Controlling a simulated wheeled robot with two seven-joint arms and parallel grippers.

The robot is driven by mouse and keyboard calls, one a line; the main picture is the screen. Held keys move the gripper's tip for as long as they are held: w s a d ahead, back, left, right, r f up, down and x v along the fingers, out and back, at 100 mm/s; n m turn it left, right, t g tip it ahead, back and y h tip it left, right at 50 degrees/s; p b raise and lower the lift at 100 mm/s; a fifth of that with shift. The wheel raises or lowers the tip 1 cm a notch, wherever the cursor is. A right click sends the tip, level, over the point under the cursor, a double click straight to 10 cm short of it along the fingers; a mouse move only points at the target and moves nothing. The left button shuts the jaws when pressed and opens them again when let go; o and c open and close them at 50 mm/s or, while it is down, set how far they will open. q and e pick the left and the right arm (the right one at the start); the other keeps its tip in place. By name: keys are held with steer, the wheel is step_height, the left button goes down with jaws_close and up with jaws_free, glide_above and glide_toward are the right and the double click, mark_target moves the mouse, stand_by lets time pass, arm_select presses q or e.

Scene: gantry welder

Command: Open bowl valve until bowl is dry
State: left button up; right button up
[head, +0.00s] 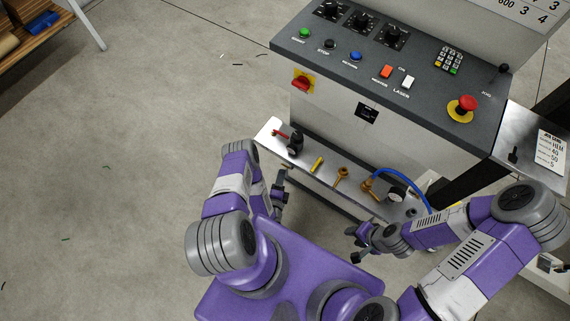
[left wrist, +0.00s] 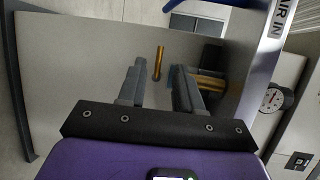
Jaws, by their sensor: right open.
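A metal shelf (head: 328,190) below the console carries a black fitting (head: 295,144) with a red lever (head: 279,134), a yellow piece (head: 317,164) and brass fittings (head: 341,177). I cannot tell which part is the bowl valve, and no bowl or water is clearly visible. My left gripper (head: 283,192) is beside the shelf's front edge, left of the brass fittings. In the left wrist view its fingers (left wrist: 158,88) are apart with nothing held; a yellow-brass cylinder (left wrist: 159,62) shows beyond the gap. My right gripper (head: 352,244) is open and empty in front of the shelf.
A brass fitting with a blue hose (head: 403,178) and a round gauge (left wrist: 272,98) sit further right. The console (head: 385,70) with buttons and a red emergency stop (head: 466,103) rises behind the shelf. Open floor (head: 130,180) lies left; a wooden bench (head: 35,30) stands far left.

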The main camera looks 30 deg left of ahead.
mark_target(284, 165)
arm_select(q)
steer(key=b+x, duration=0.3)
steer(key=x, duration=0.3)
steer(key=shift+w+a+f+b, duration=0.1)
steer(key=shift+w+a+b, duration=0.05)
steer(key=shift+w+b, duration=0.2)
steer(key=shift+c, duration=0.3)
jaws_close()
